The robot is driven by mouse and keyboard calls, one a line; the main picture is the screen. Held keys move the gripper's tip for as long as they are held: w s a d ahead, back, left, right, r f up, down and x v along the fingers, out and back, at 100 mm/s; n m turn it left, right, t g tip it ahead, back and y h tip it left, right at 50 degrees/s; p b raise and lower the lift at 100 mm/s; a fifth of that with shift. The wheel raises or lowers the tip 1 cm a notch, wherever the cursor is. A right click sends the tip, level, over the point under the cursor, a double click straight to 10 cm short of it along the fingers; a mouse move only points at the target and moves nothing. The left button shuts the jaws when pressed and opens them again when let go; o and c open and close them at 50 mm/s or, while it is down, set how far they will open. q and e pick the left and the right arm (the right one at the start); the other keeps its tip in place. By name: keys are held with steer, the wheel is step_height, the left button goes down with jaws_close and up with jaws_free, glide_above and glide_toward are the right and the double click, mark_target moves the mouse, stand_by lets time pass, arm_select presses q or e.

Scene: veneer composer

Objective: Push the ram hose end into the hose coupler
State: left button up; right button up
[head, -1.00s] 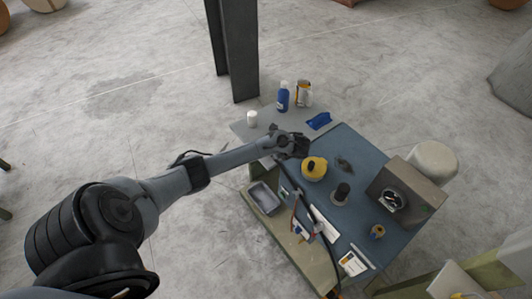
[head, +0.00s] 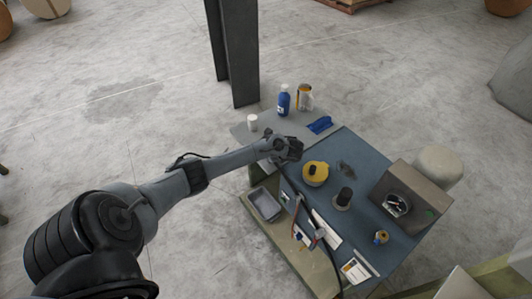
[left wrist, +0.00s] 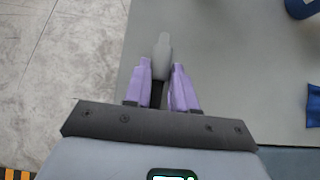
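My left gripper (head: 290,147) is over the far left part of the bench, near the edge between the grey board and the blue mat. In the left wrist view its purple fingers (left wrist: 160,85) stand close together around a grey tapered piece (left wrist: 162,55), with a dark part behind it. The piece points away from the gripper, beyond the fingertips. It may be the ram hose end, but I cannot tell for certain. A thin dark hose (head: 335,268) runs by red and grey parts (head: 318,236) at the bench's front. I cannot pick out the coupler for certain. My right gripper is not in view.
The grey board (head: 268,128) carries a white cup (head: 253,122), a blue bottle (head: 284,102), a can (head: 305,98) and a blue cloth (head: 320,125). A yellow pot (head: 315,174), a dark knobbed piece (head: 343,199) and a box (head: 418,195) stand on the blue mat. A grey tray (head: 265,205) lies in front.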

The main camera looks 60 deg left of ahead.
arm_select(q)
jaws_close()
steer(key=shift+r+p, duration=0.45)
steer(key=shift+p, duration=0.25)
stand_by(0.5)
steer(key=shift+r, duration=0.1)
steer(key=shift+r+p, duration=2.4)
steer(key=shift+p, duration=0.45)
jaws_free()
jaws_close()
